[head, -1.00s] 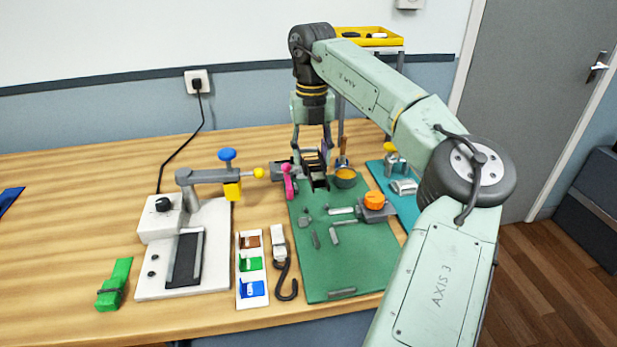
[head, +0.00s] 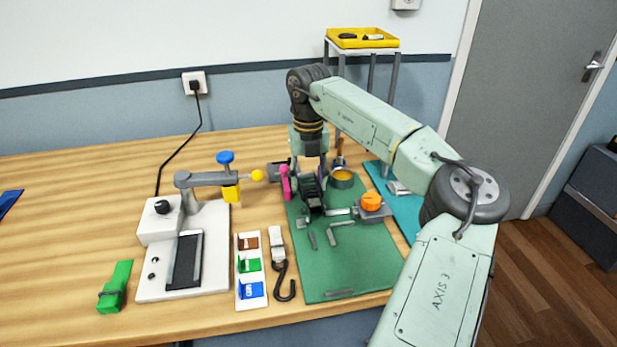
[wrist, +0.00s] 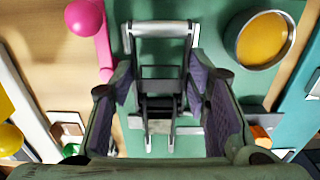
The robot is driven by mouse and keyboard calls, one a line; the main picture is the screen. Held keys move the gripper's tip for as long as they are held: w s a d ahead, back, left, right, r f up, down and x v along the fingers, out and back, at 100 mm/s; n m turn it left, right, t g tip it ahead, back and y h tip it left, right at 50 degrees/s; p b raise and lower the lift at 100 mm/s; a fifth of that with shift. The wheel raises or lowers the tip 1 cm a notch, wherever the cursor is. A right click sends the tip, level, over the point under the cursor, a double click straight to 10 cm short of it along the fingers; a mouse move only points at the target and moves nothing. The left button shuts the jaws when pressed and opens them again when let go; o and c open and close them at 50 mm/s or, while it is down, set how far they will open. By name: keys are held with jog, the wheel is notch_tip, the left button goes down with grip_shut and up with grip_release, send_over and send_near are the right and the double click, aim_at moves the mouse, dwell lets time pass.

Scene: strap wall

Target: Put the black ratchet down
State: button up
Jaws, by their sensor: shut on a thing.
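The black ratchet (wrist: 160,75) is between the two purple-padded fingers of my gripper (wrist: 163,95) in the wrist view, with its silver handle bar across the top. My gripper is shut on it. In the head view the ratchet (head: 312,192) is upright over the back left part of the green mat (head: 340,265), under my gripper (head: 311,178). My fingers partly hide it. I cannot tell whether its lower end touches the mat.
A pink-knobbed post (head: 285,180) stands close left of the ratchet. A tin with orange contents (head: 343,178) and an orange-knobbed block (head: 371,204) are to the right. Small metal parts (head: 333,236) lie on the mat. The mat's front is mostly clear.

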aim_at(308, 183)
jog(key=shift+f, duration=0.3)
jog(key=o, duration=1.4)
jog(key=shift+c, duration=0.2)
jog(key=shift+r+p, duration=0.35)
jog(key=shift+r, duration=0.35)
jog(key=shift+r+b, duration=0.35)
jog(key=shift+b, duration=0.05)
notch_tip(308, 183, up, 11)
jog(key=b, duration=0.2)
